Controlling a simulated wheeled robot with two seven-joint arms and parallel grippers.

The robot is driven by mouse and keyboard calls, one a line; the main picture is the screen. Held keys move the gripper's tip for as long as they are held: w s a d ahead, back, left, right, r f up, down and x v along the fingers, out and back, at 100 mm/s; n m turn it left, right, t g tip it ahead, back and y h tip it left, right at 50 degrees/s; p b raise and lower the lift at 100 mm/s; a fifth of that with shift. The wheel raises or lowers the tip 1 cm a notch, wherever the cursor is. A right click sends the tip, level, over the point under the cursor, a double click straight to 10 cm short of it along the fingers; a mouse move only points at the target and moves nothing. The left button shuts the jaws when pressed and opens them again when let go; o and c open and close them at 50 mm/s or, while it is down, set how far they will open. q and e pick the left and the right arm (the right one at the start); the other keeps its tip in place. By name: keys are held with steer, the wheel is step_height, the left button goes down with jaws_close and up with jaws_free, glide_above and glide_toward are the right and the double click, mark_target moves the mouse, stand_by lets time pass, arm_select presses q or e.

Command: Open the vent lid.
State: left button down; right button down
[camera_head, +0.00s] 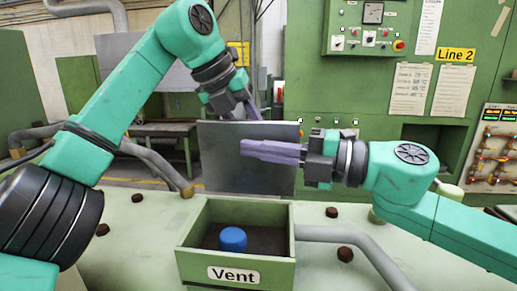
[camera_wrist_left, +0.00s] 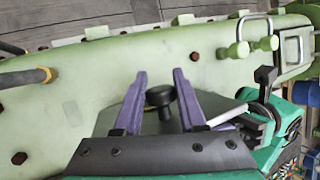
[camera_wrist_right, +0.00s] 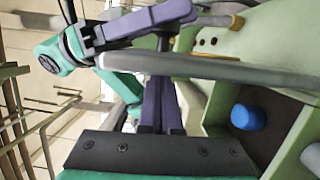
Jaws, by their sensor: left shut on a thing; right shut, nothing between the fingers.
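The vent lid (camera_head: 225,170) is a grey metal panel standing upright at the back of the green vent box (camera_head: 190,258), so the box is open. Its front label reads "Vent". My left gripper (camera_head: 252,112) is at the lid's top edge, partly hidden behind it. In the left wrist view its purple fingers (camera_wrist_left: 160,80) are on either side of a dark knob (camera_wrist_left: 160,97). My right gripper (camera_head: 244,147) is shut and empty, pointing left on the box-side face of the lid. In the right wrist view the lid (camera_wrist_right: 230,70) shows nearly edge-on beside the fingers (camera_wrist_right: 160,100).
A blue cylinder (camera_head: 233,238) stands inside the box. A grey pipe (camera_head: 350,240) runs off the box's right side, and dark bolts (camera_head: 345,254) dot the pale green surface. A green control panel (camera_head: 370,28) is on the cabinet behind.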

arm_select(q)
steer(key=shift+f, duration=0.4)
arm_select(e)
steer(key=shift+w, duration=0.1)
steer(key=shift+w+d+m, duration=0.2)
steer(key=shift+w+m, duration=0.2)
steer(key=shift+w, duration=0.3)
